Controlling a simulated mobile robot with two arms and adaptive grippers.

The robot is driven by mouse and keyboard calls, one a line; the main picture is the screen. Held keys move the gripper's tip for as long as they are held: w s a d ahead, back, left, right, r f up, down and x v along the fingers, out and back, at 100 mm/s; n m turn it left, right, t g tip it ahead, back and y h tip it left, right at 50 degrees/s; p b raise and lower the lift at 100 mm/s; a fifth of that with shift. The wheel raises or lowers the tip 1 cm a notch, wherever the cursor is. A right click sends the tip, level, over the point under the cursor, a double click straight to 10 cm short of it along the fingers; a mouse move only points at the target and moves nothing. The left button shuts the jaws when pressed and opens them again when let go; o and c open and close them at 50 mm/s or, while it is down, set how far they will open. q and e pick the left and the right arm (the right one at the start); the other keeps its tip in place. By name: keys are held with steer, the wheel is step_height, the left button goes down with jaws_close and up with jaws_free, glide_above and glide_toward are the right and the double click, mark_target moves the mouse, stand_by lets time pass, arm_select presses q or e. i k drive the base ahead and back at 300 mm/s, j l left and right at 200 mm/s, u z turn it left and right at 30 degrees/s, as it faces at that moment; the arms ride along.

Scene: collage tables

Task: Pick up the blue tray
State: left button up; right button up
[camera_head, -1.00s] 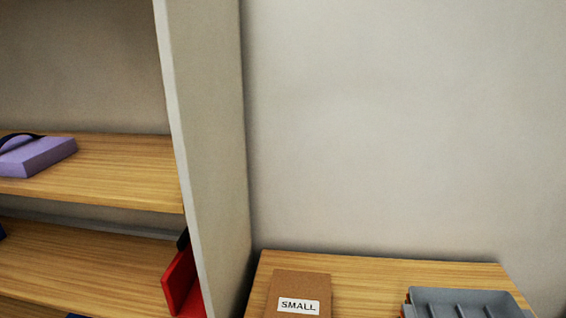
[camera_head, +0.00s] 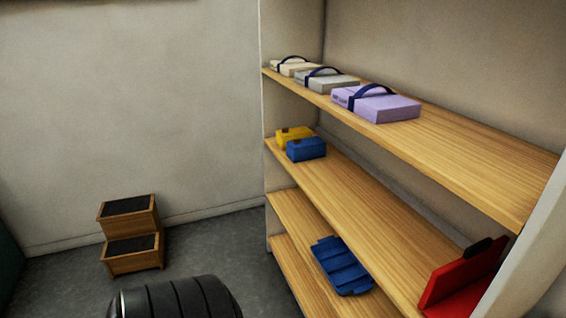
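The blue tray (camera_head: 342,267) lies on a lower board of the wooden shelf unit, below the board with the boxes. It is flat, with raised dividers and a stepped outline. Part of its board is hidden by the board above. Neither my left nor my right gripper is in view.
A lilac case (camera_head: 376,104) and two paler cases stand on the top board. A yellow box (camera_head: 294,135), a blue box (camera_head: 306,149) and a red object (camera_head: 462,280) are on the board below. A wooden step stool (camera_head: 131,243) stands on the floor at left.

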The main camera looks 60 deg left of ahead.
mark_target(345, 274)
steer(key=u, duration=1.45)
steer(key=z, duration=2.85)
steer(key=u, duration=2.8)
steer(key=i+j+z, duration=0.1)
steer(key=z, duration=0.25)
steer(key=i+j+z, duration=0.1)
steer(key=z, duration=0.25)
steer(key=i+j+z, duration=0.1)
steer(key=j+z, duration=0.25)
steer(key=l, duration=0.1)
